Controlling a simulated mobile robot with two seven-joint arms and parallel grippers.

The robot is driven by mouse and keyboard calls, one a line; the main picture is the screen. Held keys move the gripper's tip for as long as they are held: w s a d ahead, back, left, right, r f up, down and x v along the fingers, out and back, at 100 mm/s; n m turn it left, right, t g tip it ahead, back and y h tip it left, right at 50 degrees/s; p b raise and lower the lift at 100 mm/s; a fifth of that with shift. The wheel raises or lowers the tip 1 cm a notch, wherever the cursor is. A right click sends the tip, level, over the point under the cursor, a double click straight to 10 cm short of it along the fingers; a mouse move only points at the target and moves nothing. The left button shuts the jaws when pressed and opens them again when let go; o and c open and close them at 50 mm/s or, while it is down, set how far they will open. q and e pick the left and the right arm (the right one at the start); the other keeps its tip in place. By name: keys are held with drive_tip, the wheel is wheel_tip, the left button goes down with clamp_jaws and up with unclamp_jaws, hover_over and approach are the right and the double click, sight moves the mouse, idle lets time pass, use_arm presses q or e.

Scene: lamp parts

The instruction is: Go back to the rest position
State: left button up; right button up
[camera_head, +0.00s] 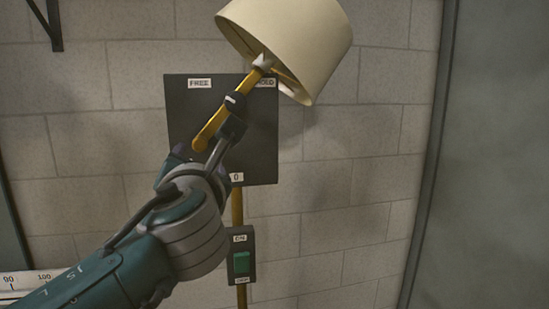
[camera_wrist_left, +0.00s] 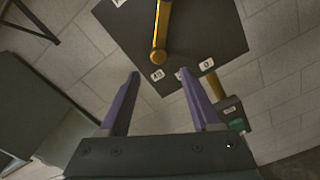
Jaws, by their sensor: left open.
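My left arm (camera_head: 185,235) reaches up from the lower left in the head view, in front of a dark wall panel (camera_head: 260,140). My left gripper (camera_wrist_left: 158,74) shows in the left wrist view with its two purple fingers spread and nothing between them. Beyond the fingertips, the rounded end of a yellow lamp arm (camera_wrist_left: 160,50) stands out over the panel. In the head view the yellow lamp arm (camera_head: 212,128) slants up right to a cream lampshade (camera_head: 295,40). My wrist hides part of the panel and lamp arm. My right gripper is not in view.
A switch box (camera_head: 241,262) with a green button is below the panel, by a yellow post (camera_head: 237,208). A white scale strip (camera_head: 35,280) is at lower left. A black bracket (camera_head: 52,22) is at upper left. Bare block wall (camera_head: 350,200) lies to the right.

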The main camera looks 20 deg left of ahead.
use_arm(q)
drive_tip(key=s+f+n+g+h, duration=0.3)
drive_tip(key=s+f+n+g, duration=0.3)
drive_tip(key=s+f+n, duration=0.95)
drive_tip(key=s+d+n+g+h, duration=0.2)
drive_tip(key=s+d+n+h, duration=0.1)
drive_tip(key=s+n, duration=0.5)
drive_tip(key=s+d+n+g+h+p, duration=0.1)
drive_tip(key=s+d+n+g+h, duration=0.2)
drive_tip(key=s+n, duration=0.6)
drive_tip(key=shift+d+f+n+g+h, duration=0.25)
drive_tip(key=shift+d+n+h, duration=0.2)
drive_tip(key=shift+d, duration=0.55)
